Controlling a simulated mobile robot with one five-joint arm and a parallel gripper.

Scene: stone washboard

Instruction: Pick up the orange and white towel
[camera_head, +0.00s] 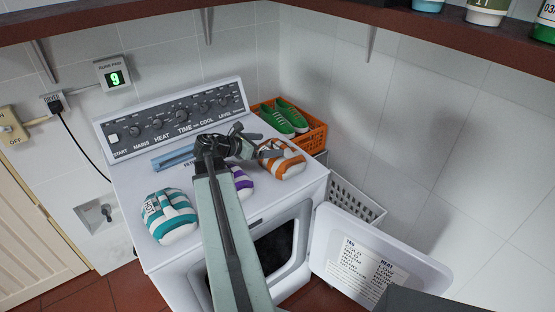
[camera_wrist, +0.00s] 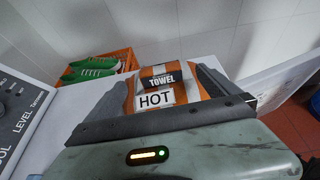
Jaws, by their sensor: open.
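The orange and white towel (camera_head: 283,163) is a rolled, striped bundle on the right part of the white dryer's top. In the wrist view the towel (camera_wrist: 158,78) lies straight ahead, with labels reading "TOWEL" and "HOT". My gripper (camera_head: 270,149) is at the towel's left side in the head view. In the wrist view its two open fingers (camera_wrist: 158,90) stand to the left and right of the towel, and its near part is hidden by the gripper body. I cannot tell whether the fingers touch it.
A teal and white towel (camera_head: 169,216) and a purple and white towel (camera_head: 243,182), partly behind my arm, lie on the dryer top (camera_head: 205,251). An orange crate (camera_head: 313,139) with green shoes (camera_head: 291,115) stands behind. The dryer door (camera_head: 370,262) hangs open; a white basket (camera_head: 350,205) is at right.

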